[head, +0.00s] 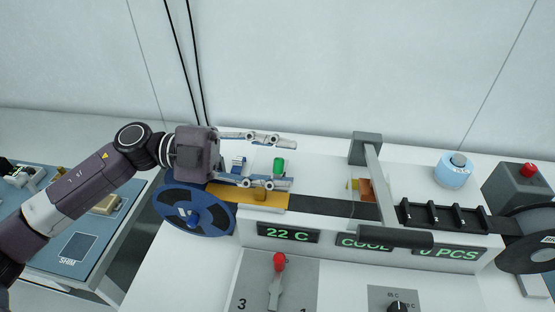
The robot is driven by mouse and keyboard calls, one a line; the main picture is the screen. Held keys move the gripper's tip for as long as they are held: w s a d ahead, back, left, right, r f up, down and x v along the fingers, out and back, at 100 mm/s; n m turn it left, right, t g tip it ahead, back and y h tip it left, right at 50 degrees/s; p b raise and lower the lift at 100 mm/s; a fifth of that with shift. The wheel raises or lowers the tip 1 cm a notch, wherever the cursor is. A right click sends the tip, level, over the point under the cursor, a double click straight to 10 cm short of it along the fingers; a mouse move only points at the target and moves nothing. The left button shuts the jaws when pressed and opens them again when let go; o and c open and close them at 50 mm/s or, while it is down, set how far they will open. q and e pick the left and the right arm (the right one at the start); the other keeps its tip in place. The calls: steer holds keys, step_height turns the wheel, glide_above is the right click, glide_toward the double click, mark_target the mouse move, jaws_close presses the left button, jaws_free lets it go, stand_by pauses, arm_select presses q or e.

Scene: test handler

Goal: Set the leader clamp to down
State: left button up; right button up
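My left gripper (286,163) comes in from the left, its two fingers spread apart, one above the other in the picture. A green upright knob or lever (278,166) shows between the fingers, near the tips. It appears to be the leader clamp, above a yellow plate (266,201) beside the blue reel (168,214). The lower finger hides its base, and I cannot tell whether a finger touches it. The green part stands up rather than lying flat. My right gripper is not in view.
A grey arm with a black handle (395,237) crosses the dark track on the right. A red-knobbed lever (279,263) stands in front of the displays (288,233). A blue-white cylinder (455,169), a red button box (517,190) and a dark reel (528,238) are at right.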

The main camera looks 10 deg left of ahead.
arm_select(q)
steer(key=a, duration=1.2)
stand_by(0.3)
